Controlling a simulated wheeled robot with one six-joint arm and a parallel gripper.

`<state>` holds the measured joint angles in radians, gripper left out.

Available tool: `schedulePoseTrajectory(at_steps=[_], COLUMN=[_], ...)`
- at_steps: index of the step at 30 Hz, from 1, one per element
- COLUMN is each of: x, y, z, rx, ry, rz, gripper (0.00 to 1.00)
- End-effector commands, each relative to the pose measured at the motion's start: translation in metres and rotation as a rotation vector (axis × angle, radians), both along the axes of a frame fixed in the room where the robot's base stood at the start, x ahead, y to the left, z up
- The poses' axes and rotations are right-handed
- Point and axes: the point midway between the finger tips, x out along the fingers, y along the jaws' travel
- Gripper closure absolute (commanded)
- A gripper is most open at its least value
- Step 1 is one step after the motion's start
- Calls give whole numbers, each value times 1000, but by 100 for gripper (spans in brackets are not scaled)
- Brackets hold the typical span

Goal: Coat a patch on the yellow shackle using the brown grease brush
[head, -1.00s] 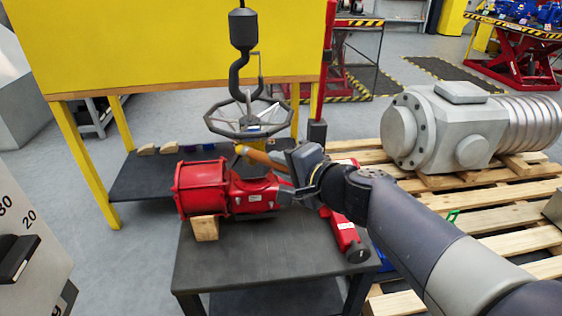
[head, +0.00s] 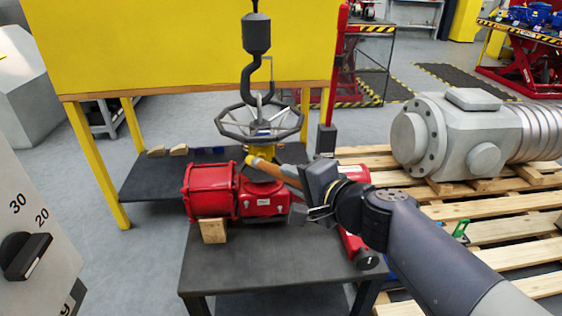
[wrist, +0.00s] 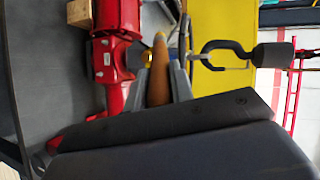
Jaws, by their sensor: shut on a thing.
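A yellow part (head: 264,157), which looks like the yellow shackle, stands between the handwheel (head: 260,134) and the red actuator (head: 211,190). Only part of it shows behind the brush. My gripper (head: 299,178) is shut on the brown grease brush (head: 272,169), whose handle points left with its end in front of the yellow part. I cannot tell whether they touch. In the wrist view the brown brush (wrist: 159,75) lies between the fingers, with a bit of the yellow shackle (wrist: 146,57) beside its far end. The bristles are not clear.
A dark hook (head: 254,75) hangs close above the handwheel. The actuator stands on a dark table (head: 270,258) with a wooden block (head: 213,230) under it. A grey valve body (head: 462,130) on pallets is at right. The table's front is clear.

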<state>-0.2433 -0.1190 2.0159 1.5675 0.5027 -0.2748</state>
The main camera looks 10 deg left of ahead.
Motion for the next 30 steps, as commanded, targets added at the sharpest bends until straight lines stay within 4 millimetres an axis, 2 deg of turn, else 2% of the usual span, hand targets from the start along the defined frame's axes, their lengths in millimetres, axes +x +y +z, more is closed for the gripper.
schedulePoseTrajectory(at_steps=[14, 30], x=[6, 61], y=[2, 16], z=[-1, -2], rx=[0, -1], ry=[0, -1], rz=[0, -5], gripper=[100, 100])
